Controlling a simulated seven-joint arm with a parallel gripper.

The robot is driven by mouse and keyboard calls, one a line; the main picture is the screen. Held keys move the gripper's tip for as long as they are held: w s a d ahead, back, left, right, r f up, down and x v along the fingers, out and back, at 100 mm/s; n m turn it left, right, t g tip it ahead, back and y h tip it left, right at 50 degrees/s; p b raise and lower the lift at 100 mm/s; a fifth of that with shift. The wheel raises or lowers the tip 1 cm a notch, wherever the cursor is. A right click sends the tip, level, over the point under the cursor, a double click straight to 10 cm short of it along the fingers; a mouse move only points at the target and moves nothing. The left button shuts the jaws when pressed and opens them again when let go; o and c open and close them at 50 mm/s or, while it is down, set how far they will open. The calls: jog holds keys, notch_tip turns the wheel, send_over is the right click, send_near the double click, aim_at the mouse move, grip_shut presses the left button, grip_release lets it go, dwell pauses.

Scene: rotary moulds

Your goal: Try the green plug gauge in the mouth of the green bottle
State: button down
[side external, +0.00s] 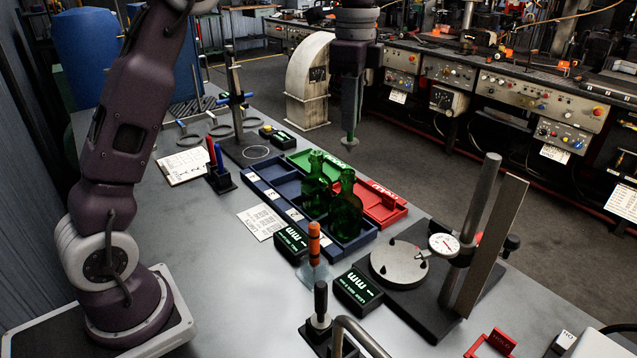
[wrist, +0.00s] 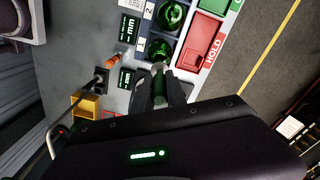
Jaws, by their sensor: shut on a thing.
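My gripper (side external: 351,92) is shut on the green plug gauge (side external: 350,120), which hangs upright in the air with its metal end down. The gauge also shows between the fingers in the wrist view (wrist: 158,88). Two green glass bottles stand upright in the blue tray: a rear one (side external: 314,185) and a front one (side external: 346,207). Both show from above in the wrist view, at the top (wrist: 172,14) and just below it (wrist: 160,49). In the side view the gauge tip is above the bottle tops, apart from both bottles.
The blue tray (side external: 262,190) has numbered compartments. A red tray (side external: 385,212) marked HOLD in the wrist view and a green tray (side external: 303,162) adjoin it. An orange-handled gauge (side external: 314,243) stands in front. A dial indicator fixture (side external: 400,262) and black-green displays stand nearby.

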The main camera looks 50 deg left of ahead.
dwell(0.4)
jog(key=a+f+n, duration=0.3)
jog(key=a+n, duration=0.3)
jog(key=a, duration=0.4)
jog(key=shift+f, duration=0.2)
jog(key=shift+f, duration=1.5)
dwell(2.2)
jog(key=shift+r, duration=0.15)
jog(key=shift+r, duration=2.65)
